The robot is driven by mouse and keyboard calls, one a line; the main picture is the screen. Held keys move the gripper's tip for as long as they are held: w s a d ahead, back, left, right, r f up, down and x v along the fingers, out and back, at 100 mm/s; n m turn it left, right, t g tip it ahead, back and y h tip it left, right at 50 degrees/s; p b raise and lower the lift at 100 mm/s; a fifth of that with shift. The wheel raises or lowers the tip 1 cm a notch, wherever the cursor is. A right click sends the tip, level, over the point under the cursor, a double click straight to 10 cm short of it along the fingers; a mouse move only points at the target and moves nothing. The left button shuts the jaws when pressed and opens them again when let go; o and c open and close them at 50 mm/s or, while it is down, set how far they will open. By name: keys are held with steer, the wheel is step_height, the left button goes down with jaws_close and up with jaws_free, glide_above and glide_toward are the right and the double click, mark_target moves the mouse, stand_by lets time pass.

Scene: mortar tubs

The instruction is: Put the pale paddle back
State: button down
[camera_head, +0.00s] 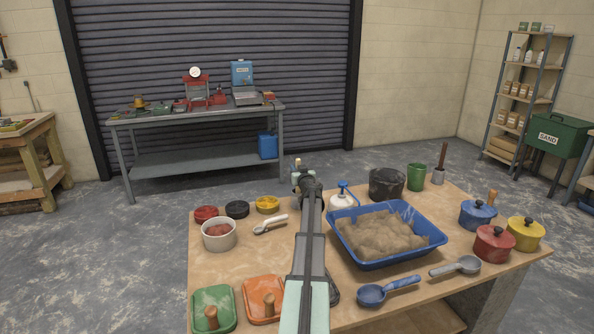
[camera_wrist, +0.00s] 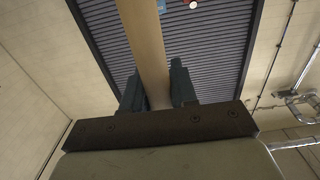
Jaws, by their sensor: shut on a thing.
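My gripper (camera_head: 306,182) is above the far part of the wooden table, at the end of my outstretched arm. In the wrist view my gripper (camera_wrist: 157,90) is shut on a pale, flat wooden piece, the pale paddle (camera_wrist: 146,45), which runs up out of the frame from between the fingers. In the head view the paddle is mostly hidden behind my arm, and I cannot tell its far end.
A blue tray (camera_head: 437,238) of sandy mortar and a black bucket (camera_head: 387,184) are right of my arm. Lidded pots (camera_head: 494,245) stand on the right, a white bowl (camera_head: 219,236) on the left. A white-and-blue bottle (camera_head: 343,198) is close to my gripper. Green and orange lids (camera_head: 212,309) lie front left.

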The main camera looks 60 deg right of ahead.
steer(key=shift+f, duration=0.1)
steer(key=c, duration=0.9)
jaws_free()
steer(key=v, duration=1.2)
